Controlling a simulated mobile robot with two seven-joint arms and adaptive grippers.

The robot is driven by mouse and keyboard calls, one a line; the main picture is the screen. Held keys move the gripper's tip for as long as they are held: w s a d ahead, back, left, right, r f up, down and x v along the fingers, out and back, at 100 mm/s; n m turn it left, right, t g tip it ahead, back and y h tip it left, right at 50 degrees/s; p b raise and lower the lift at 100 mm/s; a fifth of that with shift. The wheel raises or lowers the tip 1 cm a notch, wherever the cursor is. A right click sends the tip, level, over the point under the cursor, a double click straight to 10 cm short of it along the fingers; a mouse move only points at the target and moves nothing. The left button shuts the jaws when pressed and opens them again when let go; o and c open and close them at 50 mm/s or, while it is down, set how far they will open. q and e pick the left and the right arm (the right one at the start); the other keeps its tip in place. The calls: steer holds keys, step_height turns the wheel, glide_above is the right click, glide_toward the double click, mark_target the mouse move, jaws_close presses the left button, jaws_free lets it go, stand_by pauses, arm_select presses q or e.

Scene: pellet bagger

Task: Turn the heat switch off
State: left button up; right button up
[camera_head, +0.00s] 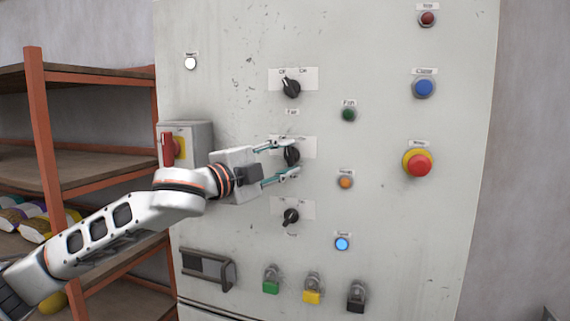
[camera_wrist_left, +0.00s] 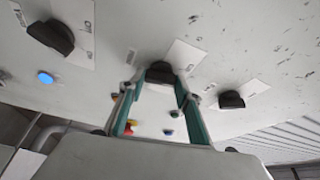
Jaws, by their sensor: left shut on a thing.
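The heat switch (camera_head: 292,153) is the middle of three black rotary knobs in a column on the grey cabinet front. Its label is partly covered and too small to read. My left gripper (camera_head: 290,158) reaches in from the left, with one finger above the knob and one below it, shut on it. In the left wrist view the knob (camera_wrist_left: 160,73) sits between the tips of the teal fingers (camera_wrist_left: 163,92). Its exact pointer angle is hard to tell. My right gripper is not in view.
Similar knobs sit above (camera_head: 291,88) and below (camera_head: 290,216). To the right are a green lamp (camera_head: 348,114), an orange lamp (camera_head: 345,182), a lit blue lamp (camera_head: 342,243) and a red emergency button (camera_head: 419,164). A red-handled box (camera_head: 197,137) sticks out at left.

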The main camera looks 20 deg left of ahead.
arm_select(q)
steer(key=shift+d+f+n+t, duration=0.15)
steer(key=shift+n+t, duration=0.55)
steer(key=shift+n, duration=1.1)
steer(key=o, duration=1.1)
steer(key=shift+y, duration=0.3)
steer(key=v, duration=1.2)
